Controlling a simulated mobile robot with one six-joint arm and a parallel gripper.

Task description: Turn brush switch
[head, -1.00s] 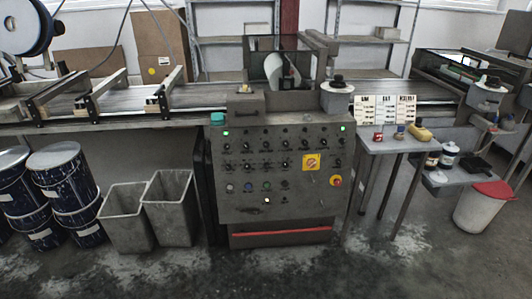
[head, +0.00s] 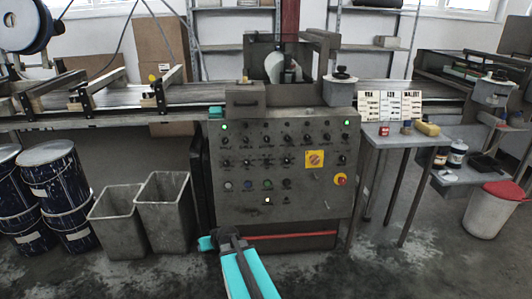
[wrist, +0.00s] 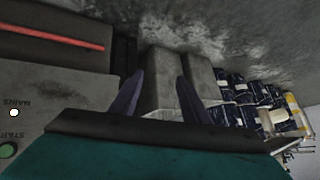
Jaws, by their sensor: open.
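The grey control panel (head: 235,205) stands in the middle of the head view with rows of small black knobs, such as one in the upper row (head: 287,139). Their labels are too small to read there, so I cannot tell which is the brush switch. My gripper (wrist: 160,76) is open and empty in the wrist view, with two dark fingers apart. In the head view my turquoise arm is low in front of the panel's bottom edge, and the fingers cannot be made out. The wrist view shows a green START button (wrist: 8,150) and a white MAINS lamp (wrist: 14,112), upside down.
Two grey bins (head: 163,215) and several dark drums (head: 55,185) stand left of the panel. A side table (head: 385,143) with label cards and small items is at right, near a white bin with red lid (head: 492,215). A yellow plate with a switch (head: 315,159) and a red stop button (head: 341,179) sit on the panel.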

